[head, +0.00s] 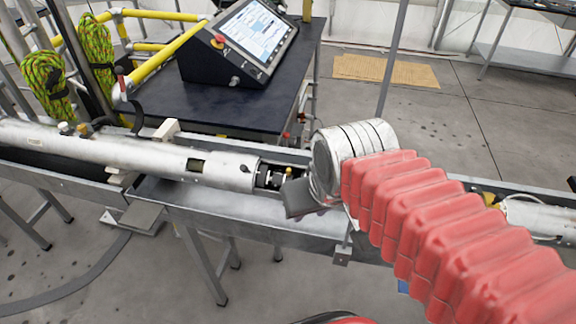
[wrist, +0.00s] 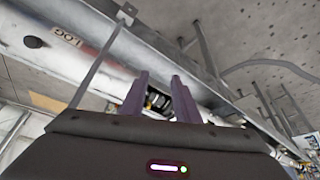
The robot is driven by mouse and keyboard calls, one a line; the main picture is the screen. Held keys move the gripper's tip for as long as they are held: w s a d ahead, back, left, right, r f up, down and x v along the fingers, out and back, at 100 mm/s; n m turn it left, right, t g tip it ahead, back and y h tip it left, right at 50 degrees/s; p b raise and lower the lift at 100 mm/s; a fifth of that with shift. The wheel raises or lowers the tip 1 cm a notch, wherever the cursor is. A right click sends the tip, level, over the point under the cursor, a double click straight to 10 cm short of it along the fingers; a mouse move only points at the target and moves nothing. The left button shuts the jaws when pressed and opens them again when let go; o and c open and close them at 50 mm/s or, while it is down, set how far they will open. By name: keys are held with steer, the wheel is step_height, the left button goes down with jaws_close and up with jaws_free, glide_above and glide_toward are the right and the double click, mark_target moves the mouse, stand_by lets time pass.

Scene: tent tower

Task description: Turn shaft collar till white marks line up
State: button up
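The shaft collar (head: 270,178) sits in a short dark gap of banded shaft parts at the right end of a long silver tube (head: 110,148), which lies in a metal trough. In the wrist view the dark and pale shaft parts (wrist: 158,101) show between and beyond my fingers. My gripper (wrist: 160,76) is open, its two purple-grey fingers apart with nothing seen clamped between them. In the head view my gripper's dark body (head: 303,197) is just right of the collar; its fingertips are hard to make out there. I cannot make out the white marks.
The trough (head: 225,203) runs across on metal legs. Behind it is a black table (head: 205,105) with a tilted touchscreen console (head: 245,42). Yellow rails (head: 160,62) and green ropes (head: 95,50) stand at the left. Another silver part (head: 535,216) lies at the right.

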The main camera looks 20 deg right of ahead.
steer(key=w+d+r+m+g, duration=0.1)
steer(key=w+r+m+g, duration=0.25)
steer(key=w, duration=1.25)
step_height(320, 180, up, 5)
steer(key=m+g, duration=0.1)
steer(key=m, duration=0.2)
glide_above(289, 169)
steer(key=shift+n, duration=0.25)
steer(key=shift+f, duration=0.1)
step_height(289, 169, down, 14)
steer(key=shift+r, duration=0.15)
jaws_close()
